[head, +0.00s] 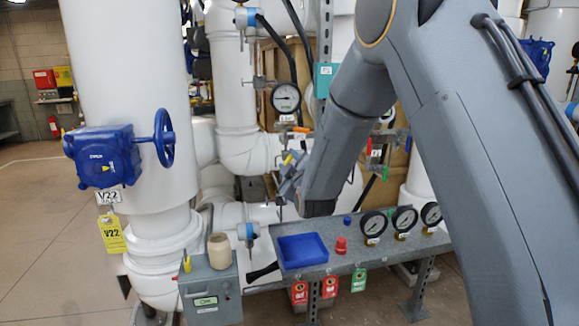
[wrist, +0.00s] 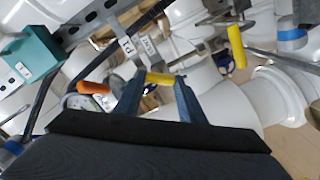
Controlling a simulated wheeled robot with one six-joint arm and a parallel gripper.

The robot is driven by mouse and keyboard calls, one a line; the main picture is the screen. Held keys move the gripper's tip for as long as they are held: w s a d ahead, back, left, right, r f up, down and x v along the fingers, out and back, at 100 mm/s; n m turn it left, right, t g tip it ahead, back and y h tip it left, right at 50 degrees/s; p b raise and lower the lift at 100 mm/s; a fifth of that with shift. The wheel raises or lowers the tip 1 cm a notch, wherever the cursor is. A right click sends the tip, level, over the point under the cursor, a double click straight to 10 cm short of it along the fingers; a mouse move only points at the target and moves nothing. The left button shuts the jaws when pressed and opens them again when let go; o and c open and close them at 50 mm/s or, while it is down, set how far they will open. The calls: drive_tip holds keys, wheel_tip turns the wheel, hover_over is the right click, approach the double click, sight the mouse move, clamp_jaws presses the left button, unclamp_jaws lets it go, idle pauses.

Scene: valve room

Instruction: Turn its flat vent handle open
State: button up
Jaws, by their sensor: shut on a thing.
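My gripper (wrist: 157,90) is shut on a short yellow handle (wrist: 160,78), which lies crosswise between its two blue fingers in the wrist view. The handle looks like the flat vent handle; its valve body is mostly hidden. Two small white tags (wrist: 137,48) hang just behind it, their print hard to read. In the head view my gripper (head: 288,182) is beside the white pipes, above the blue tray, and a bit of yellow (head: 288,159) shows at its fingers.
An orange handle (wrist: 93,87) sits close to the left finger. Another yellow handle (wrist: 237,46) hangs at upper right. A teal box (wrist: 32,58) is at left. The bench below holds a blue tray (head: 302,247), a red knob (head: 341,245) and gauges (head: 404,219).

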drive_tip(key=shift+a+f+n+b, duration=0.1)
drive_tip(key=shift+n+b, duration=0.45)
drive_tip(key=shift+n, duration=1.25)
drive_tip(key=shift+f+n+b, duration=0.1)
drive_tip(key=shift+n+b, duration=0.45)
drive_tip(key=shift+n, duration=1.25)
drive_tip(key=o, duration=1)
drive_tip(key=shift+s, duration=0.1)
drive_tip(key=shift+o, duration=0.2)
drive_tip(key=b+v, duration=0.1)
drive_tip(key=v, duration=0.6)
drive_tip(key=shift+s, duration=0.35)
